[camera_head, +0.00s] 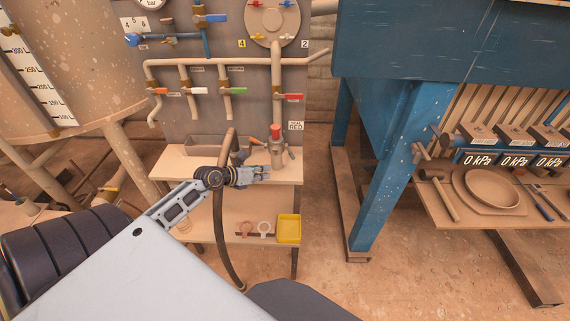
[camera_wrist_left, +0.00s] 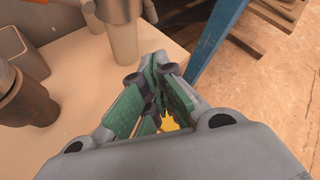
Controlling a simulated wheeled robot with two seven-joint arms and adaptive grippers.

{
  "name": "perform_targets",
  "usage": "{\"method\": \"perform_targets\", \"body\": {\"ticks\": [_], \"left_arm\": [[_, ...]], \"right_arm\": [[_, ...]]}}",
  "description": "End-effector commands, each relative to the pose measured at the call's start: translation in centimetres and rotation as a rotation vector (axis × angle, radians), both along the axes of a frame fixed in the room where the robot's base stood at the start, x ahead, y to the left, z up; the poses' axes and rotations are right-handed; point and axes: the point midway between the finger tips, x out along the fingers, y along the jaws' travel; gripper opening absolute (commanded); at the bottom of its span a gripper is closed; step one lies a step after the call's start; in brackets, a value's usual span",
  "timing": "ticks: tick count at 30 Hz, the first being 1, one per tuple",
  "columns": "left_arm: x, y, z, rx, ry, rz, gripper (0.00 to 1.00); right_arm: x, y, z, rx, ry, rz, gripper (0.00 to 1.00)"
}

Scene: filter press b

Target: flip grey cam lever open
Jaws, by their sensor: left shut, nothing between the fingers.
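A beige upright fitting (camera_head: 277,154) with a red top stands on the bench beside the gauge panel. A small grey part, perhaps the cam lever (camera_head: 291,153), shows at its right side, too small to be sure. The fitting's lower part seems to show at the top of the left wrist view (camera_wrist_left: 122,38), with a small grey piece (camera_wrist_left: 150,12) beside it. My left gripper (camera_head: 266,173) is shut and empty, in front of and below the fitting in the head view. Its green-padded fingers (camera_wrist_left: 158,66) meet in the wrist view. My right gripper is not in view.
A dark hose (camera_head: 220,230) rises beside my left gripper. The bench top (camera_head: 175,166) is partly clear. A yellow tray (camera_head: 289,229) sits on the lower shelf. A blue press frame post (camera_head: 380,185) stands to the right.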

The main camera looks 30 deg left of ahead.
Motion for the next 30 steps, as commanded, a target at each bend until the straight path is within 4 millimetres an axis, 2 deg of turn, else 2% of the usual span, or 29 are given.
{"method": "perform_targets", "body": {"ticks": [30], "left_arm": [[6.0, -1.8, -3.3, -0.001, -0.001, 0.001, 0.0]], "right_arm": [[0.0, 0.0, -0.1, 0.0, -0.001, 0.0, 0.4]]}}
